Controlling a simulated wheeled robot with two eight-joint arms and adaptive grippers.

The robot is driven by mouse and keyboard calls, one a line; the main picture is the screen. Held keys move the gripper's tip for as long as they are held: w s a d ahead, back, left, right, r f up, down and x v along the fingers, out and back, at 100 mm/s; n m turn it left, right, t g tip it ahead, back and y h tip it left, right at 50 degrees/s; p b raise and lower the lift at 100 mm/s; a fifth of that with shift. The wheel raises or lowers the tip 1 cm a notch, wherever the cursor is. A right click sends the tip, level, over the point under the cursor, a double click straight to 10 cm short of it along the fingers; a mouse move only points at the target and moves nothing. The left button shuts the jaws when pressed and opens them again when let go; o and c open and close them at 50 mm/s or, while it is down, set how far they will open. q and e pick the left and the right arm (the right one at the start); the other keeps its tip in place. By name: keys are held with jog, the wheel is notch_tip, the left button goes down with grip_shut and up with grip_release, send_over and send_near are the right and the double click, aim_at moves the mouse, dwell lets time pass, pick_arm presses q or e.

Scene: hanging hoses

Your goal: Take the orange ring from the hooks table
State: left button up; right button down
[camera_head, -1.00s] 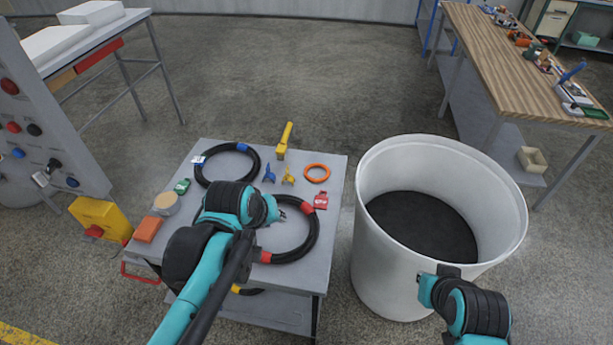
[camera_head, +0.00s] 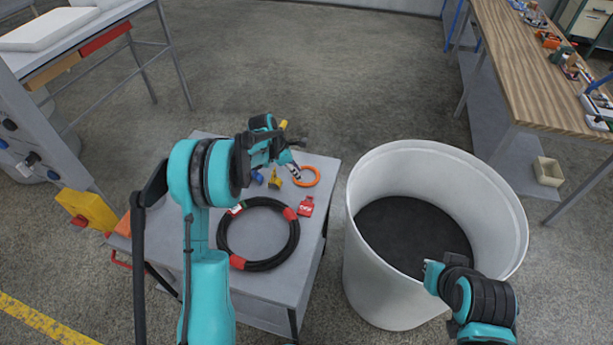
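The orange ring (camera_head: 318,179) lies on the grey table (camera_head: 268,226) near its far right corner. My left gripper (camera_head: 297,154) reaches in from the left, just above and beyond the ring. Its two fingers are spread apart with nothing between them. The lower fingertip overlaps the ring's far left side in the picture; I cannot tell whether it touches. My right gripper (camera_head: 432,272) is at the lower right, in front of the white bin, and its fingers are too hidden to tell their state.
A black hose coil with red bands (camera_head: 292,242) lies on the table. A yellow hook (camera_head: 275,179) and a red tag (camera_head: 306,206) are close to the ring. The large white bin (camera_head: 375,270) stands right of the table. My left arm hides the table's left part.

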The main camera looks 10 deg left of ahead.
aim_at(308, 183)
pick_arm(q)
jog(key=shift+x, duration=1.1)
jog(key=x, duration=0.1)
jog(key=b+x, duration=0.1)
jog(key=x, duration=0.1)
jog(key=b+x, duration=0.1)
jog(key=x, duration=0.1)
jog(key=shift+w+d, duration=0.15)
jog(key=shift+d, duration=0.2)
jog(key=shift+r, duration=0.1)
grip_shut()
